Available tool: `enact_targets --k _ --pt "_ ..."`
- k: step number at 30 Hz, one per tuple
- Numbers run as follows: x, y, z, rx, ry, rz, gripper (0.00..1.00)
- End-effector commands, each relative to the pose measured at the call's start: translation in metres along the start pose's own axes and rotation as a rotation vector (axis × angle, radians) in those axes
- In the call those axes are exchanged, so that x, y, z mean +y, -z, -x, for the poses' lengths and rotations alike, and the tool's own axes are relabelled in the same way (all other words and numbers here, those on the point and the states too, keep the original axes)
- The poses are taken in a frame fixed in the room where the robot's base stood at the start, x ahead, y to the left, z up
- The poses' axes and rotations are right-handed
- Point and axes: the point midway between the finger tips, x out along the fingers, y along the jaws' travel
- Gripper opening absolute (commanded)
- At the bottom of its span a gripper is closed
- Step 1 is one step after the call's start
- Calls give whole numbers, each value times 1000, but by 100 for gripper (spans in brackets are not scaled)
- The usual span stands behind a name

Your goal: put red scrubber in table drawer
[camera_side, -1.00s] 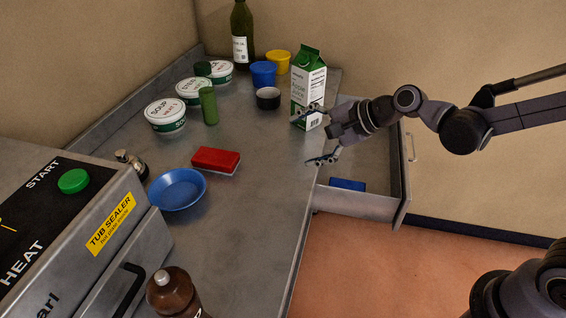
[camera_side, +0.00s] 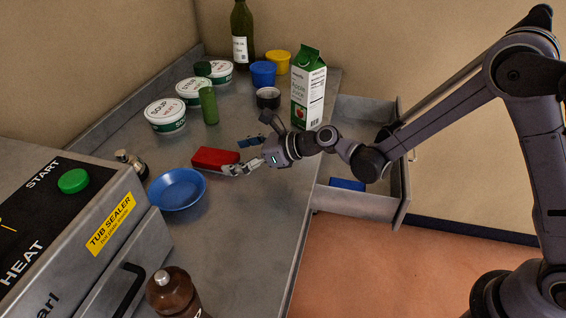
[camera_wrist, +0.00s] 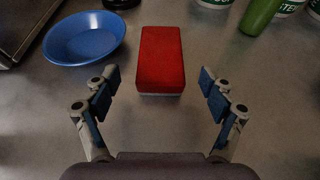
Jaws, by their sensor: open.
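The red scrubber (camera_side: 214,158), a red block with a pale underside, lies flat on the grey table. In the wrist view the scrubber (camera_wrist: 161,58) is straight ahead, in line with the gap between my fingers. My gripper (camera_side: 236,155) is open and empty, just right of the scrubber in the side view. In the wrist view both fingers of my gripper (camera_wrist: 159,88) are spread wider than the scrubber, with their tips short of its far end. The table drawer (camera_side: 362,204) is pulled open at the right side of the table.
A blue item (camera_side: 347,184) lies in the drawer. A blue bowl (camera_side: 177,189) sits left of the scrubber. A green cylinder (camera_side: 209,106), soup tubs (camera_side: 166,115) and a juice carton (camera_side: 308,88) stand farther back.

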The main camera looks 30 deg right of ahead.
Motion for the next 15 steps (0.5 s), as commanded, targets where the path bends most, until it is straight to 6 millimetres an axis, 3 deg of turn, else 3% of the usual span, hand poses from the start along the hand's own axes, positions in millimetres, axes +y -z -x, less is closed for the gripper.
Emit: enact_targets --k 8,15 --pt "0 -1 -20 0 0 1 83" --pt "0 -3 -53 0 0 1 83"
